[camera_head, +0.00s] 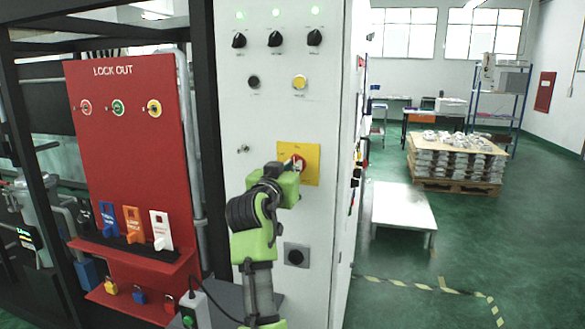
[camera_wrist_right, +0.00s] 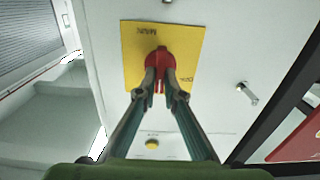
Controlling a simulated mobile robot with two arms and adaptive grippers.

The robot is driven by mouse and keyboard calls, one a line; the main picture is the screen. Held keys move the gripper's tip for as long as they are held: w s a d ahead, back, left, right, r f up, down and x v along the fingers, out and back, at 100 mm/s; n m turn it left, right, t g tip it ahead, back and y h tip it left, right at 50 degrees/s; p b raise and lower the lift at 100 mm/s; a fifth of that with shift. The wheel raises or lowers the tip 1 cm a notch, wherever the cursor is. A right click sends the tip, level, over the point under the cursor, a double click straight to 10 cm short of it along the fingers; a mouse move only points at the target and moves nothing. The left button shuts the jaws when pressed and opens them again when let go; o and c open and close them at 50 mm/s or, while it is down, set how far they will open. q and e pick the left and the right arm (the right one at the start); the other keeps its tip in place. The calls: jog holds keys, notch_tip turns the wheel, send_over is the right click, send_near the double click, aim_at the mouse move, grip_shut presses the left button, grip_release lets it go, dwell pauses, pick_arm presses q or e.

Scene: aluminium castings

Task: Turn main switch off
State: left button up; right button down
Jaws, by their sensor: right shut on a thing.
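The main switch is a red knob (camera_wrist_right: 158,60) on a yellow plate (camera_wrist_right: 190,40), fixed to the white cabinet front. In the head view the yellow plate (camera_head: 313,160) is at the middle of the cabinet, with the red knob (camera_head: 299,161) partly hidden by my gripper. My right gripper (camera_wrist_right: 159,80) is shut on the red knob, one finger on each side. In the head view my right gripper (camera_head: 295,168) reaches the plate from below left. The knob's exact setting is hard to read. My left gripper is not in view.
The white cabinet (camera_head: 275,120) carries several black knobs, green lamps and a yellow button (camera_head: 299,82) above the switch. A red lock-out board (camera_head: 130,130) with tags and padlocks stands to the left. A low white table (camera_head: 402,205) and a loaded pallet (camera_head: 456,160) stand to the right.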

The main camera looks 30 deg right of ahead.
jog(key=shift+n, duration=0.4)
jog(key=shift+w+a+n+p, duration=0.1)
jog(key=shift+n+p, duration=1.75)
jog(key=shift+n, duration=0.95)
jog(key=shift+w+n+p, duration=0.1)
jog(key=shift+n+p, duration=1.75)
jog(key=shift+n, duration=0.95)
jog(key=c, duration=2.1)
grip_release()
jog(key=shift+c, duration=0.2)
jog(key=shift+w+f, duration=0.1)
jog(key=shift+f, duration=0.05)
